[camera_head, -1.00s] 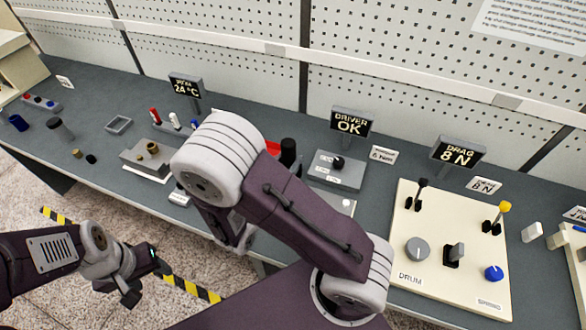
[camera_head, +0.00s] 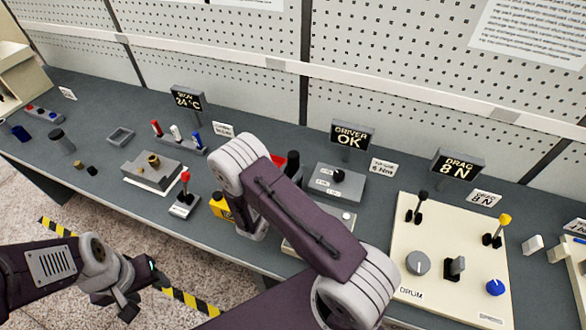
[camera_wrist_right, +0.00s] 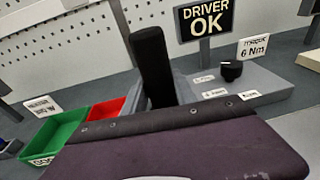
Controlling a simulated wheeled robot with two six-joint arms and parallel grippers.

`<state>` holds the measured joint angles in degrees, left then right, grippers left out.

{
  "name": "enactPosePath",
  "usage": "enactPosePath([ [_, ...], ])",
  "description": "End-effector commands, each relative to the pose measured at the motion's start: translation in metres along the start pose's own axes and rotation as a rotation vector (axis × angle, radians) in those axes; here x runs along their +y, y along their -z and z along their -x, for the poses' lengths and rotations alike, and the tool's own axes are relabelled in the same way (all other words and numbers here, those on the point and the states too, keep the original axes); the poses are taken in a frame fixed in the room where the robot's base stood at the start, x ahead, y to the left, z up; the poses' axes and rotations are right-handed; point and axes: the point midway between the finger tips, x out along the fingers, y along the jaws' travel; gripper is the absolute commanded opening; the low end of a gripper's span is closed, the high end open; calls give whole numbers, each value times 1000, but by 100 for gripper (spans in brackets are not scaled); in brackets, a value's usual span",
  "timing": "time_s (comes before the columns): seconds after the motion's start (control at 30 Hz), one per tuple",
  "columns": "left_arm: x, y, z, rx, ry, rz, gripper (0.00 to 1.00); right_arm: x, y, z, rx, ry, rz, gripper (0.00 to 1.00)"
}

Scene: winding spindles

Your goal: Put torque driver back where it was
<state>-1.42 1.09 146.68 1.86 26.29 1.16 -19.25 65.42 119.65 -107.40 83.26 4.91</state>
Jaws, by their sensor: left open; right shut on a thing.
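The torque driver shows as a thick black upright handle (camera_head: 292,163) behind my right arm. In the right wrist view the handle (camera_wrist_right: 152,65) rises, slightly tilted, above the dark purple body of my right gripper (camera_wrist_right: 175,125). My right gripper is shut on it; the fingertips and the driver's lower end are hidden. The grey driver station (camera_head: 336,182) stands just right of the handle, under the DRIVER OK display (camera_head: 351,136). My left gripper (camera_head: 143,286) is open and empty, low at the left, in front of the bench.
A red bin (camera_wrist_right: 105,108) and a green bin (camera_wrist_right: 58,135) lie left of the handle. A red-topped lever (camera_head: 185,195) and a yellow object (camera_head: 221,207) are near my right forearm. The cream drum panel (camera_head: 450,275) fills the bench at right.

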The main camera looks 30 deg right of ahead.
Motion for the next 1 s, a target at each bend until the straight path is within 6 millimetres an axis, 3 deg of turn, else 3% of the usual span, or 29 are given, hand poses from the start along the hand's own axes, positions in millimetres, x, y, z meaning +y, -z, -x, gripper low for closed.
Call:
enactPosePath([
  [0.27,0,0,-3,0,0,0,55,0,2,0,-2,0,-2,0],
  [0.3,0,0,-3,0,0,0,55,0,2,0,0,0,-1,39],
  [0.37,0,0,-2,0,0,0,55,0,2,0,0,0,-1,56],
  [0.73,0,0,1,0,0,0,55,1,-2,2,0,-1,-1,56],
  [0.87,0,0,-4,0,0,0,55,2,1,22,0,-7,-1,56],
  [1.0,0,-1,-10,0,0,0,55,3,1,56,0,-9,-1,56],
])
